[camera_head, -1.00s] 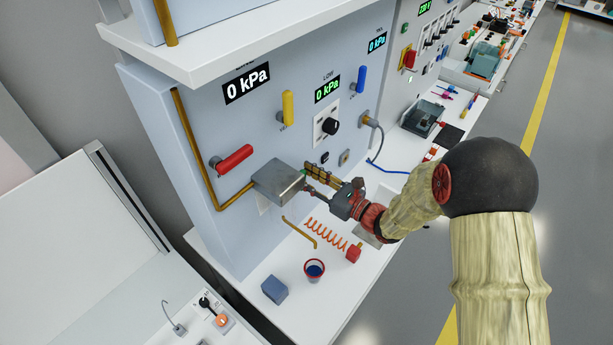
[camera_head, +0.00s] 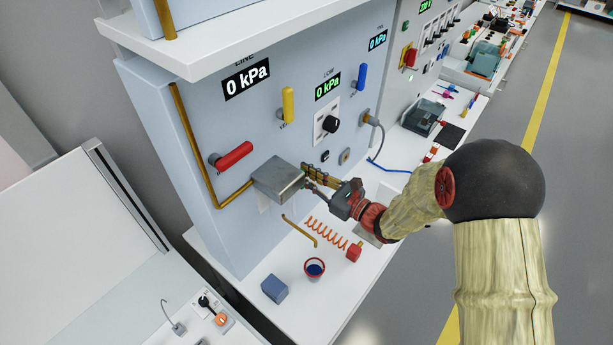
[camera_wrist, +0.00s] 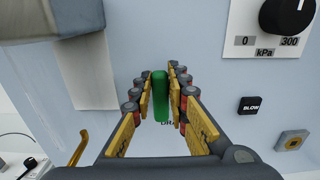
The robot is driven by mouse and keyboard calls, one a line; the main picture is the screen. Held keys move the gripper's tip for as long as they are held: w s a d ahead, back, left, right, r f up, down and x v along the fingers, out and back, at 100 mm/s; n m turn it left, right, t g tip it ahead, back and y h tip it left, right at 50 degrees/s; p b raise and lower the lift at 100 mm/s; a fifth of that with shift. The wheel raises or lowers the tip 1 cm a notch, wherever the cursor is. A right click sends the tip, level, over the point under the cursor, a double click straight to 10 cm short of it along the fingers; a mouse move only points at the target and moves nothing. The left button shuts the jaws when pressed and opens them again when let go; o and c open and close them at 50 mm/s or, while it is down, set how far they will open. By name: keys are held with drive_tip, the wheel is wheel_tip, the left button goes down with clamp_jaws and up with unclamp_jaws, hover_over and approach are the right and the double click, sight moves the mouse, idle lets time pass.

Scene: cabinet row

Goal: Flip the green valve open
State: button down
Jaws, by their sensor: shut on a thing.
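The green valve handle (camera_wrist: 160,98) shows in the wrist view, pointing out from the panel above a partly hidden label. My gripper (camera_wrist: 161,88) has its two fingers on either side of the handle and is shut on it. In the head view my gripper (camera_head: 312,179) reaches the panel just right of the metal box (camera_head: 278,180). There the green handle is almost wholly hidden by the fingers and the box.
The panel also carries a red lever (camera_head: 234,155), a yellow lever (camera_head: 288,105), a blue lever (camera_head: 361,77) and a black knob (camera_head: 330,124). On the bench below are an orange coil (camera_head: 325,232), a red-rimmed cup (camera_head: 314,269) and a blue block (camera_head: 274,288).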

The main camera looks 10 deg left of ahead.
drive_tip(key=c, duration=1.7)
unclamp_jaws()
drive_tip(key=v, duration=1.2)
